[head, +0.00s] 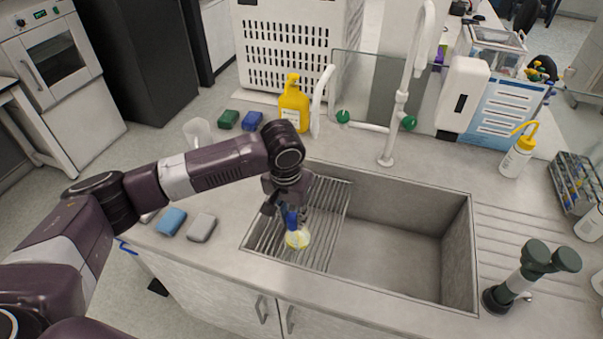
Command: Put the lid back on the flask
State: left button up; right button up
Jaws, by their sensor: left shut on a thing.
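The flask (298,239) holds yellow liquid and stands on the wire rack over the left part of the sink. The blue lid (291,218) shows directly above the flask's neck, below my left gripper (283,209). My left gripper points down and is shut on the blue lid, as far as I can tell; its fingers partly hide the lid. Whether the lid touches the neck or sits just above it, I cannot tell. My right gripper is out of view.
The sink (395,250) is open and empty to the right of the wire rack (328,215). A yellow bottle (293,102) and a white tap (388,150) stand behind it. Blue (171,221) and grey sponges (201,228) lie left. A green double-headed fixture (530,270) stands right.

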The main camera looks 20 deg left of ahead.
pick_arm(q)
jog(key=w+r+p, duration=0.1)
jog(key=w+r, duration=0.4)
jog(key=f+b, duration=0.1)
jog(key=b, duration=0.1)
jog(key=f+b, duration=0.3)
jog(key=b, duration=0.1)
jog(key=shift+w+a+f, duration=0.2)
jog(key=shift+w+a, duration=0.15)
jog(key=shift+w, duration=0.05)
jog(key=shift+f+p, duration=0.2)
jog(key=shift+p, duration=0.1)
jog(key=shift+f, duration=0.65)
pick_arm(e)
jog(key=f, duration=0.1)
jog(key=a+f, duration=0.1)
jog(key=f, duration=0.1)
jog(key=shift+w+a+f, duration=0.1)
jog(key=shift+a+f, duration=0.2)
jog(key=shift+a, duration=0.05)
pick_arm(q)
jog(key=shift+p, duration=0.4)
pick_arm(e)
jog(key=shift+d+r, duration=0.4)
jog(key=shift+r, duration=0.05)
pick_arm(q)
jog(key=shift+p, duration=0.8)
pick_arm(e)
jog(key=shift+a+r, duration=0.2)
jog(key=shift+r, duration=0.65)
